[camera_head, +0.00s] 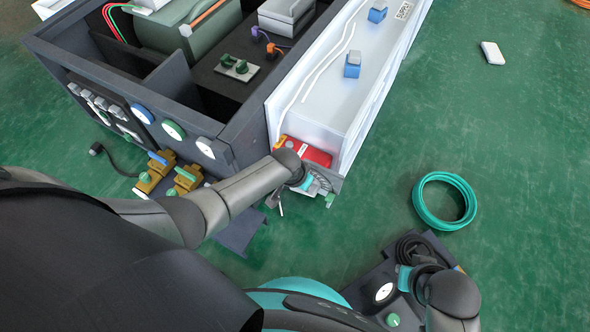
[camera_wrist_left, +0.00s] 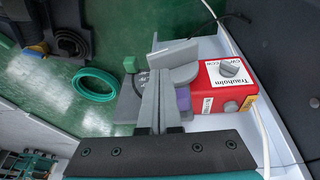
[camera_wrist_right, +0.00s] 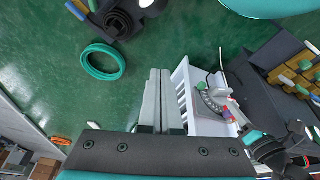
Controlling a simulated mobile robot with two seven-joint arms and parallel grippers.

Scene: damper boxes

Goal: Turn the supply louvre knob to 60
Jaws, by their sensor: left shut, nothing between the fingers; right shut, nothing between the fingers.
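The white supply duct (camera_head: 325,75), labelled SUPPLY, has a red actuator box (camera_head: 303,151) inside its near end. In the left wrist view, the red box (camera_wrist_left: 222,88) carries a grey knob (camera_wrist_left: 229,68). A small green knob (camera_wrist_left: 130,64) and a grey curved plate (camera_wrist_left: 184,72) lie to its left. I cannot tell which knob is the louvre knob, nor read its setting. My left gripper (camera_wrist_left: 158,108) is shut and empty at the duct end, close to these parts; contact is unclear. My right gripper (camera_wrist_right: 160,100) is shut and empty, away from the knobs.
A dark unit (camera_head: 185,90) with gauges and brass valves (camera_head: 154,170) stands left of the duct. A teal hose coil (camera_head: 444,201) and a white slab (camera_head: 492,53) lie on the green floor. Open floor extends to the right.

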